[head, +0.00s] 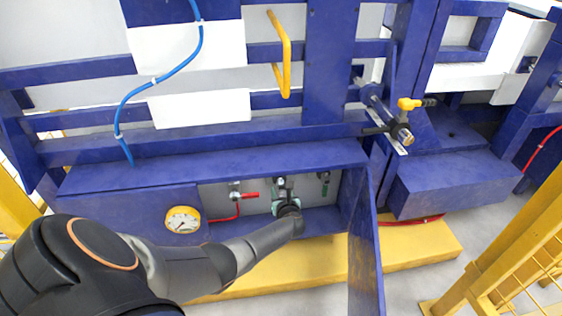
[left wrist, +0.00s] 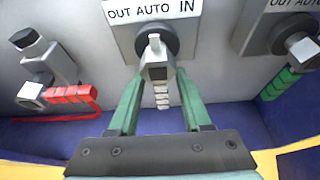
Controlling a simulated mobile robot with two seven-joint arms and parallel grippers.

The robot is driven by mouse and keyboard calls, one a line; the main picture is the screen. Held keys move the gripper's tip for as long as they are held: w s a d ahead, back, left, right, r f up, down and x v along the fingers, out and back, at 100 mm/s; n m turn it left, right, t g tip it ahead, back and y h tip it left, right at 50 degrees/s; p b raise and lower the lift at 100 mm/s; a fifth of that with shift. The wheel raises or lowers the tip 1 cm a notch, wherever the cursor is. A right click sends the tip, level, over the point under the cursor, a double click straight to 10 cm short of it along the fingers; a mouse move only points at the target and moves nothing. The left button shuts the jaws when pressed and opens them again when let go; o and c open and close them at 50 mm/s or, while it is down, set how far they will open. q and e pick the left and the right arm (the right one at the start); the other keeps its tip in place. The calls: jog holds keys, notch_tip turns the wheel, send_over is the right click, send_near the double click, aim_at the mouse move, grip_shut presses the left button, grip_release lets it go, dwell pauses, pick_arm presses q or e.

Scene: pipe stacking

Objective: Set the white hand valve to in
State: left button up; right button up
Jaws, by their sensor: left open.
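The white hand valve (left wrist: 162,97) sits in the middle of the left wrist view, below a plate (left wrist: 150,10) lettered OUT AUTO IN. Its grey body sticks out toward me, and its white ribbed handle hangs down, roughly under the middle of the plate. My left gripper (left wrist: 161,78) is open, with one green finger on each side of the valve; I cannot tell whether either touches. In the head view my left gripper (head: 282,192) reaches into the blue recess and hides most of this valve. My right gripper is not in view.
A red-handled valve (left wrist: 70,94) is close on the left and a green-handled valve (left wrist: 285,82) on the right. The recess has blue walls, and an open blue door (head: 365,245) stands at its right. A pressure gauge (head: 183,220) is left of it.

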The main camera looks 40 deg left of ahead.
pick_arm(q)
grip_shut()
dwell(0.4)
dwell(1.0)
